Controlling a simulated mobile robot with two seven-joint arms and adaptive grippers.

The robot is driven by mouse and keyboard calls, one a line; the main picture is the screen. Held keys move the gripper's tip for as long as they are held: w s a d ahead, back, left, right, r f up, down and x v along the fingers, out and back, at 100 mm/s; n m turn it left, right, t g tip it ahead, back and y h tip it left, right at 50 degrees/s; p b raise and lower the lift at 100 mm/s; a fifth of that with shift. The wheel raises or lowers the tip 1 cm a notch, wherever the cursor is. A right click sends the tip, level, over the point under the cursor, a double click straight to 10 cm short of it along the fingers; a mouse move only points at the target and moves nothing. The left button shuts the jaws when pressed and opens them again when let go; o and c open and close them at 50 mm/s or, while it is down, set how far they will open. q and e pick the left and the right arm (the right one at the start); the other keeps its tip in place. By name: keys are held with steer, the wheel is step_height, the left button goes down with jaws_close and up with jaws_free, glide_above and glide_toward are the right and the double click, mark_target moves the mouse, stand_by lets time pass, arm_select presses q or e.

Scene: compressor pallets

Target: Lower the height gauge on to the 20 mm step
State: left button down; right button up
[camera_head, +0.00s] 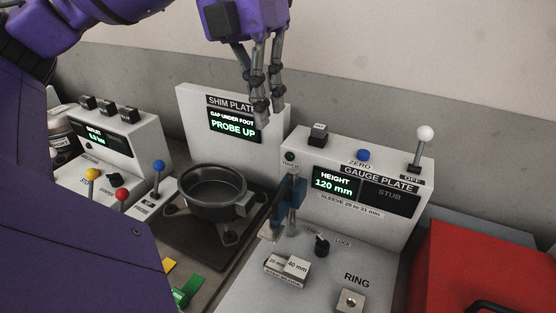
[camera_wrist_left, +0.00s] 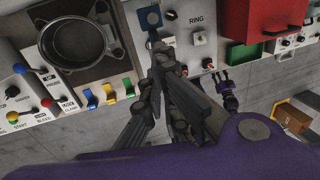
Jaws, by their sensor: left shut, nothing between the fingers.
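The height gauge (camera_head: 292,195) is a blue slider on a grey post on the gauge plate; its blue top also shows in the left wrist view (camera_wrist_left: 150,17). Its display (camera_head: 335,183) reads HEIGHT 120 mm. The step block (camera_head: 286,270) stands in front, with faces marked 20 mm and 40 mm. A black lock knob (camera_head: 321,244) sits beside it. My left gripper (camera_head: 263,112) is shut and empty, above and behind the gauge, in front of the shim plate panel. What looks like my right gripper (camera_wrist_left: 228,90) is small and dark in the left wrist view; its fingers are unclear.
The shim plate panel (camera_head: 232,151) reads PROBE UP. A dark round pot (camera_head: 213,190) stands on a plate to the left. A white-knobbed lever (camera_head: 424,143) and a blue ZERO button (camera_head: 363,155) top the gauge console. A red case (camera_head: 480,265) is at right.

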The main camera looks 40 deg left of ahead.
arm_select(q)
glide_above(279, 216)
steer(key=w+a, duration=0.1)
steer(key=w, duration=0.1)
steer(key=f, duration=1.2)
steer(key=shift+s+a+f, duration=0.15)
steer(key=shift+a+f, duration=0.05)
steer(key=shift+f, duration=0.1)
steer(key=shift+d+f, duration=0.1)
steer(key=shift+f, duration=0.35)
arm_select(e)
steer(key=shift+s+a+f, duration=0.1)
steer(key=shift+f, duration=0.15)
arm_select(q)
step_height(279, 216, down, 10)
steer(key=b, duration=0.6)
steer(key=shift+f, duration=0.25)
steer(key=shift+s+f+b, duration=0.15)
steer(key=shift+f+b, duration=0.25)
steer(key=shift+b, duration=0.05)
arm_select(e)
step_height(279, 216, down, 6)
steer(key=s, duration=0.2)
steer(key=shift+a+r+g, duration=0.15)
steer(key=shift+a+g, duration=0.15)
steer(key=shift+a, duration=0.1)
steer(key=shift+w, duration=0.15)
